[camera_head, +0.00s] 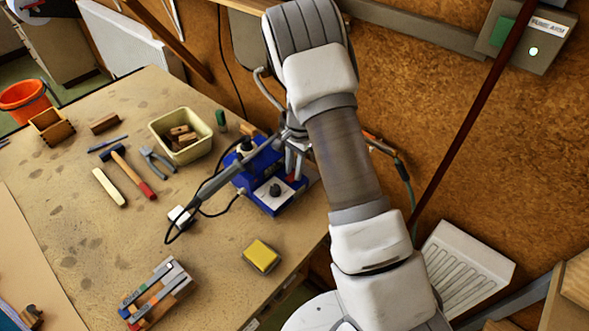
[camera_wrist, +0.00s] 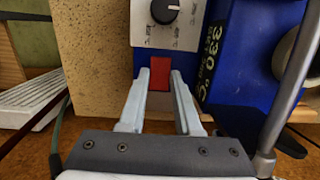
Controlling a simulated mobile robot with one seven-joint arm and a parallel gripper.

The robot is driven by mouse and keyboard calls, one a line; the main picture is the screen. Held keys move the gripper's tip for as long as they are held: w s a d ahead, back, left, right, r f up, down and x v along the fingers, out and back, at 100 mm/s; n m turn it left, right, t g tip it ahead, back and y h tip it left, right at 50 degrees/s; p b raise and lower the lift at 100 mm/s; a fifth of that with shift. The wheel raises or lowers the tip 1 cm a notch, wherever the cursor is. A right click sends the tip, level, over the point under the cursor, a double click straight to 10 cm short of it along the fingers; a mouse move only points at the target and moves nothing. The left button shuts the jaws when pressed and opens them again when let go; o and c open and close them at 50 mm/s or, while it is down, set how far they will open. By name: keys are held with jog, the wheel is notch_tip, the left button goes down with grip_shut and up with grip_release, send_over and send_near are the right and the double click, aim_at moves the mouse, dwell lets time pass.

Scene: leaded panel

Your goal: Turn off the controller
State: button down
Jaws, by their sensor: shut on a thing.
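The controller is a blue box (camera_head: 258,205) on the table, under my arm in the head view. Its pale panel carries a black knob (camera_head: 275,190), which also shows at the top of the wrist view (camera_wrist: 165,11). A red switch (camera_wrist: 161,63) sits below the panel in the wrist view. My gripper (camera_wrist: 161,76) reaches it with one pale finger on each side, shut on the switch. In the head view my gripper (camera_head: 294,169) is partly hidden by my arm. Contact between the fingers and the switch is hard to make out.
A dark iron (camera_head: 212,187) with a cable lies left of the controller. A yellow sponge (camera_head: 261,256), a cream bin (camera_head: 181,133) of wooden pieces, a hammer (camera_head: 133,172) and pliers (camera_head: 158,160) are on the table. A brown wall (camera_head: 400,95) stands behind.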

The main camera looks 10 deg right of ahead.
jog(key=c, duration=0.6)
grip_release()
notch_tip(320, 180, up, 12)
jog(key=d+b, duration=0.1)
jog(key=shift+w+d+b, duration=0.15)
jog(key=shift+w+b, duration=0.2)
jog(key=shift+w, duration=0.1)
